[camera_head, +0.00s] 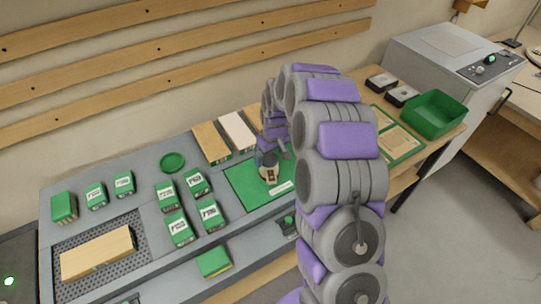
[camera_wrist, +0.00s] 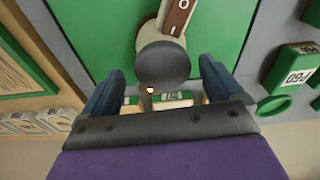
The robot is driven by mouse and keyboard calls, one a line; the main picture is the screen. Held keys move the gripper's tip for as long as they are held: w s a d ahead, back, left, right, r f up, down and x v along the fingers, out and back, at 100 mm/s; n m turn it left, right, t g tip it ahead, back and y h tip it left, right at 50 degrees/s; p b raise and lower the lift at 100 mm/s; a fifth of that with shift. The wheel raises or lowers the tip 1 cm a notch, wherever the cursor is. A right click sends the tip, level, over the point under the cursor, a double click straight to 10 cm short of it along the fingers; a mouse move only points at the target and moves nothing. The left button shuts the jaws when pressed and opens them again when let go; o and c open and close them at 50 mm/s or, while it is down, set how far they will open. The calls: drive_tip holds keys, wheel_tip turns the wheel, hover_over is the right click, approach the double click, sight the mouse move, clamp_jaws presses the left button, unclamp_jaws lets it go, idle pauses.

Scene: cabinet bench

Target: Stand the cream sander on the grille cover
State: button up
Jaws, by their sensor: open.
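The cream sander (camera_head: 269,171) stands on a green mat (camera_head: 244,184) on the grey bench, partly hidden by my arm. In the wrist view the sander's dark round knob (camera_wrist: 163,66) lies between my fingers, with its cream body and a brown switch panel (camera_wrist: 182,14) beyond. My gripper (camera_wrist: 161,72) is open around the knob; whether a finger touches it I cannot tell. The dark perforated grille cover (camera_head: 112,268) is at the bench's left front. A long wooden block (camera_head: 97,253) lies on it and covers its middle.
Several green and white boxes (camera_head: 180,228) stand between the mat and the grille cover. A green round dish (camera_head: 172,162) is behind them. Two boards (camera_head: 237,132) lie behind the mat. A green bin (camera_head: 433,115) stands at the right.

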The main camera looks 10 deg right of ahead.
wheel_tip(320, 180, up, 10)
drive_tip(key=s+r+p, duration=0.1)
drive_tip(key=p, duration=0.1)
drive_tip(key=s+r, duration=0.6)
drive_tip(key=s, duration=0.4)
drive_tip(key=s+r+m+g, duration=0.1)
drive_tip(key=s+r+m, duration=0.1)
drive_tip(key=s, duration=1.4)
drive_tip(key=s+r+m+g, duration=0.2)
drive_tip(key=s, duration=1.4)
drive_tip(key=shift+m+h, duration=0.3)
drive_tip(key=shift+h, duration=0.1)
